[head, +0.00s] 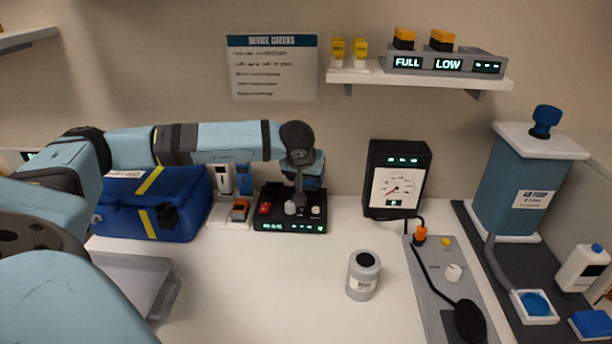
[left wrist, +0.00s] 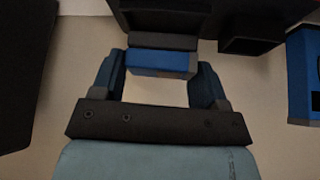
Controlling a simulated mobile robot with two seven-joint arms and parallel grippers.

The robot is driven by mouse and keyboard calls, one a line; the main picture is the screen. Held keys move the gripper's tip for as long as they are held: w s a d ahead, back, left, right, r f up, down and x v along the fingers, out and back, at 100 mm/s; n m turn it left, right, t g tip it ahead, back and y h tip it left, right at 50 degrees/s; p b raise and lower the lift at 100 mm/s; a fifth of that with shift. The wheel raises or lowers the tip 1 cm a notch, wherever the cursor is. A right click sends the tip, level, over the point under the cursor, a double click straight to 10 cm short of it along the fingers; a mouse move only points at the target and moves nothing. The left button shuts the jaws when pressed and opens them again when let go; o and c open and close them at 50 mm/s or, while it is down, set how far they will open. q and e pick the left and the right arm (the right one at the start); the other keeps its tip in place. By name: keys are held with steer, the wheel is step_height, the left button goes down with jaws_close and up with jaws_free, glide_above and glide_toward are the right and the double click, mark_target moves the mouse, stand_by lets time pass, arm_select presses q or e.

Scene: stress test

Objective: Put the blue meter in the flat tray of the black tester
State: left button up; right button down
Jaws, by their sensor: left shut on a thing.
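The black tester (head: 290,226) stands on the white counter near the wall, with a red switch, pale knobs and green readouts on its front. My left gripper (head: 308,184) is over the back of the tester, fingers pointing down. In the left wrist view, my gripper (left wrist: 160,72) is shut on a blue block with a grey end, seemingly the blue meter (left wrist: 160,64). It is at the edge of a dark body that seems to be the tester (left wrist: 190,18). My wrist hides the tray in the head view, so I cannot tell whether the meter touches it. My right gripper is out of view.
Left of the tester stand a white device (head: 224,180), another blue device (head: 244,179) and an orange-topped one (head: 239,211). A blue bag (head: 150,207) is farther left. A black gauge (head: 396,180) and grey canister (head: 363,275) stand to the right. The front middle counter is clear.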

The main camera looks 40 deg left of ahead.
arm_select(q)
steer(key=shift+f+b, duration=0.75)
steer(key=shift+f, duration=0.3)
stand_by(0.6)
steer(key=o, duration=1)
steer(key=shift+r, duration=0.15)
steer(key=p+v, duration=0.1)
steer(key=v, duration=1.2)
steer(key=shift+s+d+r, duration=0.1)
steer(key=shift+s+r, duration=0.1)
